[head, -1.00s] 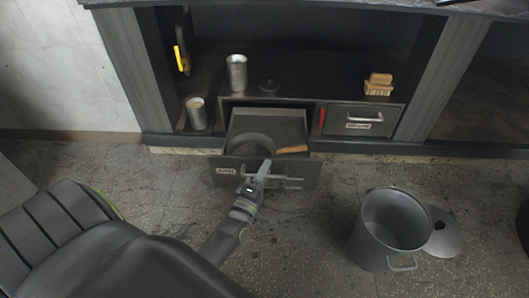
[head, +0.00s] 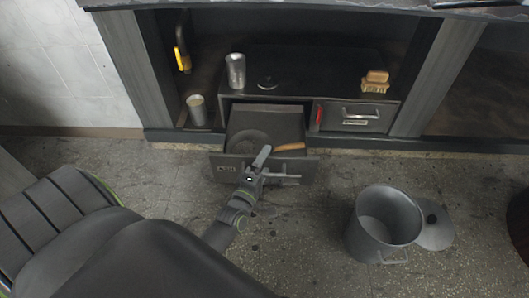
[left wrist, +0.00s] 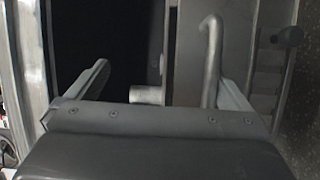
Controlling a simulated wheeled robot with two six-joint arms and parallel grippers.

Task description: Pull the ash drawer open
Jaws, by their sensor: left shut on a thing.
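The left drawer (head: 228,169) of the low dark cabinet stands pulled out. It has a small label plate, too blurred to read, and a bar handle (head: 288,177). Inside lies a round dark pan (head: 247,141) with a wooden handle (head: 290,147). My left gripper (head: 258,164) is at the drawer front, shut on the bar handle. In the left wrist view, a bent grey bar (left wrist: 210,55) shows between the fingers, near the right one; the grip itself is partly hidden. My right gripper is not in view.
A shut drawer (head: 345,117) with a red piece beside it sits to the right. A large pot (head: 383,225) and lid (head: 435,226) are on the floor at right.

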